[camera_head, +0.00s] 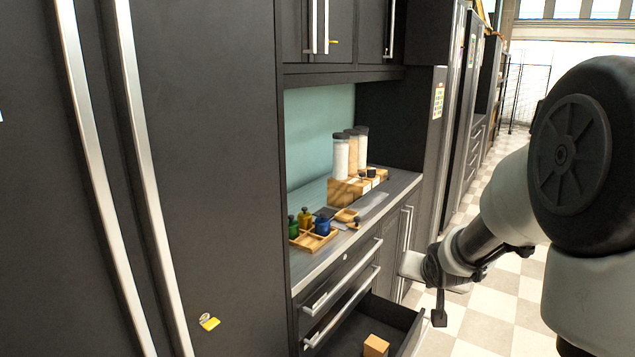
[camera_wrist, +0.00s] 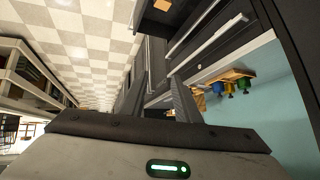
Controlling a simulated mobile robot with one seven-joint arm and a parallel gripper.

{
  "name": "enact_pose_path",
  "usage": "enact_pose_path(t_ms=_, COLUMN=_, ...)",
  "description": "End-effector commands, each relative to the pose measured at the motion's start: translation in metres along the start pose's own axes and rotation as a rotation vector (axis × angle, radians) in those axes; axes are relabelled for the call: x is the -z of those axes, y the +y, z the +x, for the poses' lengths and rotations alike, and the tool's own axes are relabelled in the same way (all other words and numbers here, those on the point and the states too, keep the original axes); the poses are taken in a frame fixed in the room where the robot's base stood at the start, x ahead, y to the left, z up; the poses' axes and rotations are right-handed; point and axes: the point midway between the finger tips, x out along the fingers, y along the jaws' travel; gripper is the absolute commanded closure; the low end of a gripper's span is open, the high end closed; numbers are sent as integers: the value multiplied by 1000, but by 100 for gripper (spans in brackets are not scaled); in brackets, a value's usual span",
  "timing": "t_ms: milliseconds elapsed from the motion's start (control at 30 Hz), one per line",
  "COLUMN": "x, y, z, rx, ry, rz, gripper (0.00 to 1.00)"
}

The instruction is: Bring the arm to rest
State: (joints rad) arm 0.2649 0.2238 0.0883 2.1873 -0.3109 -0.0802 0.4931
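My gripper (camera_head: 438,312) hangs at the end of my arm, on the right in the head view, with a finger pointing down. It is in the air over the aisle, to the right of the open drawer. In the wrist view my gripper (camera_wrist: 158,95) shows two dark fingers with a gap between them and nothing held.
An open lower drawer (camera_head: 408,322) juts into the aisle, with a small wooden block (camera_head: 376,346) inside. The counter (camera_head: 400,184) carries a wooden tray (camera_head: 313,242) of small bottles and tall canisters (camera_head: 341,158). The checkered floor (camera_head: 505,290) to the right is free.

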Motion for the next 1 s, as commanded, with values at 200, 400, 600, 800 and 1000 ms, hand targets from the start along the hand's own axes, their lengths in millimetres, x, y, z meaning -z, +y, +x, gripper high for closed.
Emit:
enact_pose_path(t_ms=200, x=5, y=-19, z=-153, rx=-64, ry=-91, rz=-134, gripper=71)
enact_pose_path(t_ms=400, x=-36, y=-29, z=-267, rx=-40, ry=-208, rz=-237, gripper=71)
enact_pose_path(t_ms=600, x=-79, y=-32, z=-332, rx=20, ry=-297, rz=-310, gripper=71)
enact_pose_path(t_ms=800, x=-95, y=-33, z=-346, rx=41, ry=-327, rz=-335, gripper=71)
enact_pose_path(t_ms=1000, x=-95, y=-32, z=-346, rx=40, ry=-327, rz=-334, gripper=71)
